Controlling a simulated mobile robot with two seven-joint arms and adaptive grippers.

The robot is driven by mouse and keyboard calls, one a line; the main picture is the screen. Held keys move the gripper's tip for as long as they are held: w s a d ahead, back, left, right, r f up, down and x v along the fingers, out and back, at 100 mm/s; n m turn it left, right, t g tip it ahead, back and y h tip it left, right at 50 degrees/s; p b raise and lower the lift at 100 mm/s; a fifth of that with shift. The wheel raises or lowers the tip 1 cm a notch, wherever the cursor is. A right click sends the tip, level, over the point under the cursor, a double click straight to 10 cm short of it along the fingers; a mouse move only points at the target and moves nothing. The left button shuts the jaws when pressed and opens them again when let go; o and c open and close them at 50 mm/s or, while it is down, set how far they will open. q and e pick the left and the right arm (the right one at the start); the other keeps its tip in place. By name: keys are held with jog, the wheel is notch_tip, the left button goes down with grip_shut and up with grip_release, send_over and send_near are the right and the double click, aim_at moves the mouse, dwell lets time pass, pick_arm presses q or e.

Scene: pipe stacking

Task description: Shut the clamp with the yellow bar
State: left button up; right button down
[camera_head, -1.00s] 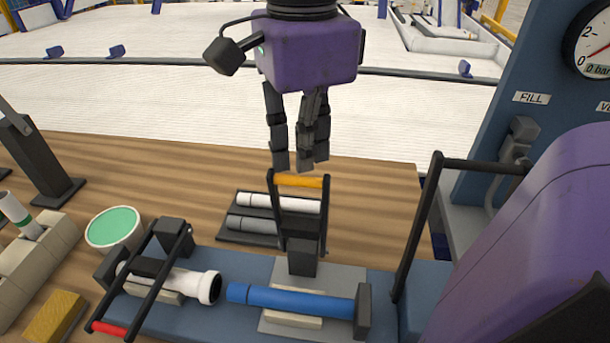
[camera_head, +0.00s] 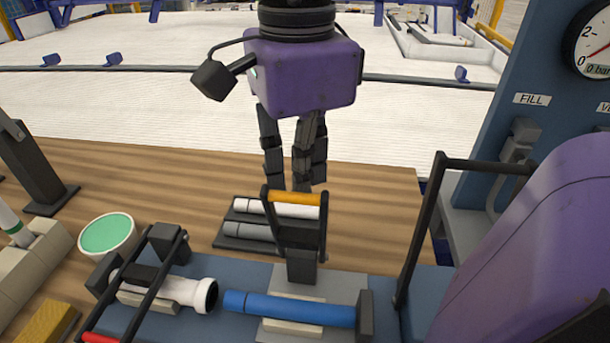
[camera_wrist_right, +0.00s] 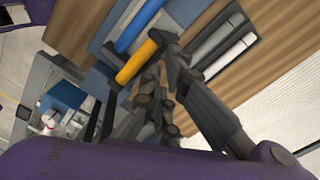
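The clamp's yellow bar (camera_head: 294,198) spans the top of a dark frame that stands raised behind the blue pipe (camera_head: 288,308). The blue pipe lies on a pale block, with the frame not over it. My right gripper (camera_head: 289,186) points down just behind and above the yellow bar, fingers apart; whether they touch the bar I cannot tell. The right wrist view shows the yellow bar (camera_wrist_right: 137,63) beside the dark fingers (camera_wrist_right: 170,85), with nothing held between them. My left gripper is not in view.
A clamp with a red bar (camera_head: 100,338) is folded over a white pipe (camera_head: 190,292) at left. A dark tray with a white pipe (camera_head: 260,208) and grey pipe (camera_head: 247,231) lies behind. A tall black bar frame (camera_head: 420,225) stands at right, near the gauge panel (camera_head: 525,75).

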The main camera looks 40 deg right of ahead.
aim_at(293, 200)
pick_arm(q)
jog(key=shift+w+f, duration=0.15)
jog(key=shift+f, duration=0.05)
pick_arm(e)
jog(key=shift+s+a+f, duration=0.1)
jog(key=shift+s+a, duration=0.35)
jog(key=shift+a, duration=0.05)
jog(key=shift+s+a+f+b, duration=0.15)
jog(key=shift+s+a+b, duration=0.15)
jog(key=shift+a+b, duration=0.05)
jog(key=shift+s+a+f, duration=0.1)
jog(key=shift+s+a, duration=0.4)
jog(key=shift+a, duration=0.1)
pick_arm(q)
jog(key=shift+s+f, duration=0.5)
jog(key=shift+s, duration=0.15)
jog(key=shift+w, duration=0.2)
jog(key=shift+b, duration=0.3)
pick_arm(e)
jog(key=shift+s, duration=0.1)
